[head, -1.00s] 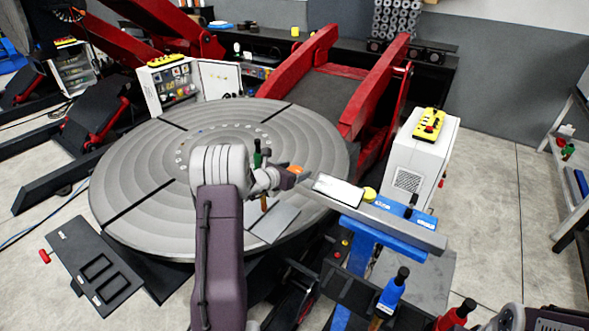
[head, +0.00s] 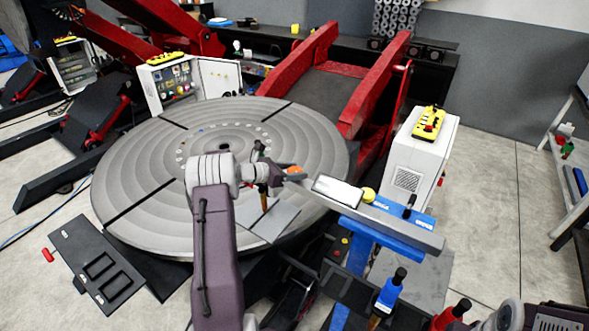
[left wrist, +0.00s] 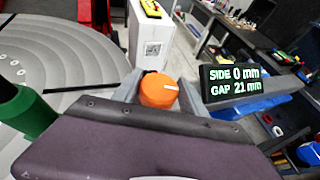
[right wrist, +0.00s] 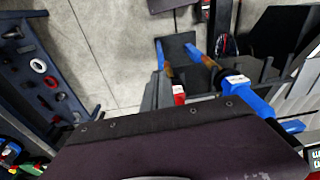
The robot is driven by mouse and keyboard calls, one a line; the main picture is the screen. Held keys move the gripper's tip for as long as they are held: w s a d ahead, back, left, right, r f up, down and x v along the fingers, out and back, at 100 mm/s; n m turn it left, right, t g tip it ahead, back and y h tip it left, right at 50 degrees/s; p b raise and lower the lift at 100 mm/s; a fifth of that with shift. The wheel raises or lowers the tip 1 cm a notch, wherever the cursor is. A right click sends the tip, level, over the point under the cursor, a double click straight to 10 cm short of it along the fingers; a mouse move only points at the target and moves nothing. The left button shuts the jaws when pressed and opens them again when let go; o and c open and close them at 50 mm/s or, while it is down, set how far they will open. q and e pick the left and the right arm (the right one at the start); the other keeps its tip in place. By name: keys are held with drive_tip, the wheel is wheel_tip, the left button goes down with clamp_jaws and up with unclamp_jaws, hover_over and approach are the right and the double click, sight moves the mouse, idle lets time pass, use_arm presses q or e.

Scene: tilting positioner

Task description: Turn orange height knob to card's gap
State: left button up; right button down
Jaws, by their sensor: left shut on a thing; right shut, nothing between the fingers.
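The orange knob (head: 294,171) sits at the left end of the grey bar assembly, above the round table's edge. My left gripper (head: 288,178) is shut on it, and the left wrist view shows the orange knob (left wrist: 158,90) between the two grey fingers, a pale mark on its top. A black display (left wrist: 235,80) beside it reads SIDE 0 mm and GAP 21 mm. I cannot make out a card with a gap value. My right gripper (right wrist: 162,82) is shut and empty in the right wrist view, away from the knob.
The grey slotted round table (head: 130,170) fills the left. A grey bar (head: 425,238) with blue parts and a yellow knob (head: 368,194) lies to the right. Blue-handled (head: 391,291) and red-handled (head: 455,312) tools stand in front. A white cabinet (head: 425,150) stands behind.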

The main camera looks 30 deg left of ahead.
use_arm(q)
drive_tip(key=shift+f+m+g+h, duration=0.1)
drive_tip(key=shift+m+g+h, duration=0.6)
drive_tip(key=shift+m+h, duration=0.4)
drive_tip(key=shift+m+g+h+b, duration=0.4)
drive_tip(key=shift+m+b, duration=0.1)
drive_tip(key=shift+b, duration=0.05)
drive_tip(key=shift+m+g, duration=0.3)
drive_tip(key=o, duration=1.4)
drive_tip(key=shift+c, duration=0.2)
drive_tip(key=shift+h, duration=0.3)
drive_tip(key=shift+s+a+r+b, duration=0.2)
drive_tip(key=shift+s+a+b, duration=0.1)
drive_tip(key=shift+b, duration=0.1)
drive_tip(key=b+v, duration=0.2)
drive_tip(key=v, duration=0.6)
